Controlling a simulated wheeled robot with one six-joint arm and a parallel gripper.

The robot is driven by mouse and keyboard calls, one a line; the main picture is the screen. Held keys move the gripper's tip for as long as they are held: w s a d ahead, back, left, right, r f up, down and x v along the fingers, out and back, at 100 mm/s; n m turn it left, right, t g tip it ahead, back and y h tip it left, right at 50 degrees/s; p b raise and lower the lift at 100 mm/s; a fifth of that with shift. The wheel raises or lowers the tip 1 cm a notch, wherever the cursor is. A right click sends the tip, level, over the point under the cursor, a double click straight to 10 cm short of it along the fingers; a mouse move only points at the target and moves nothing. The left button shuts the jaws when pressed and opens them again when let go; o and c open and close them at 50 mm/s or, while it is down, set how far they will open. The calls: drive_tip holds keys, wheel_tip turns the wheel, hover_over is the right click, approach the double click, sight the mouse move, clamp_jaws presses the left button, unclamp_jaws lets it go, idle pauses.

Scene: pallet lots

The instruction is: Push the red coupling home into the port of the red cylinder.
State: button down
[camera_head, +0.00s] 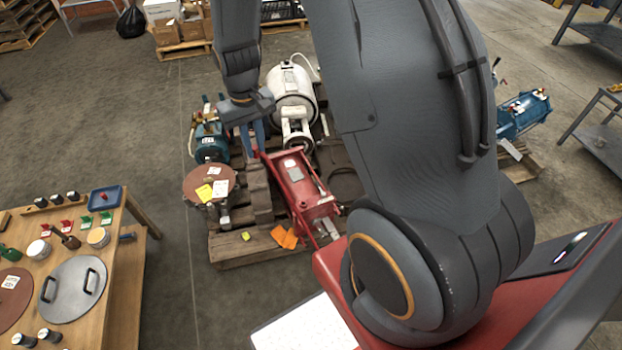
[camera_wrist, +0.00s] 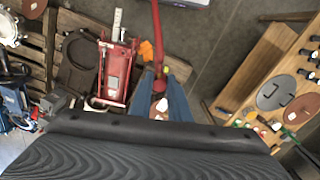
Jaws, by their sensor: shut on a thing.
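The red cylinder (camera_head: 297,185) lies on a wooden pallet, with a pale label on its upper side. It also shows in the wrist view (camera_wrist: 117,72), left of my fingers. My gripper (camera_head: 254,143) is beyond the cylinder's far end in the head view, with its blue fingers pointing down. In the wrist view my gripper (camera_wrist: 160,78) is shut on a red part between the fingertips, which I take as the red coupling (camera_wrist: 159,84). A red bar or hose (camera_wrist: 157,35) shows just past the fingertips. The port and any contact with it cannot be made out.
The pallet (camera_head: 262,250) also carries a white tank (camera_head: 292,92), a teal motor (camera_head: 209,145) and a brown round disc (camera_head: 209,182) with tags. A wooden bench (camera_head: 110,262) with caps and lids stands at left. Bare floor lies between bench and pallet.

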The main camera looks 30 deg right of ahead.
drive_tip(key=shift+d, duration=0.35)
drive_tip(key=w+d+f+m+b, duration=0.2)
drive_tip(key=d+f+m+b, duration=0.3)
drive_tip(key=f+m, duration=0.3)
drive_tip(key=w+d+f+m+b, duration=0.3)
drive_tip(key=d+f+m+b, duration=0.3)
drive_tip(key=f, duration=1.1)
drive_tip(key=w+d+f+m+b, duration=0.2)
drive_tip(key=d+f+m+b, duration=0.4)
drive_tip(key=f, duration=0.6)
drive_tip(key=m+b, duration=0.2)
drive_tip(key=m, duration=0.1)
drive_tip(key=shift+w+f+m, duration=0.25)
drive_tip(key=shift+f+m, duration=0.05)
drive_tip(key=shift+f, duration=0.15)
drive_tip(key=shift+f+b, duration=1.85)
drive_tip(key=shift+f, duration=0.9)
drive_tip(key=shift+a, duration=0.1)
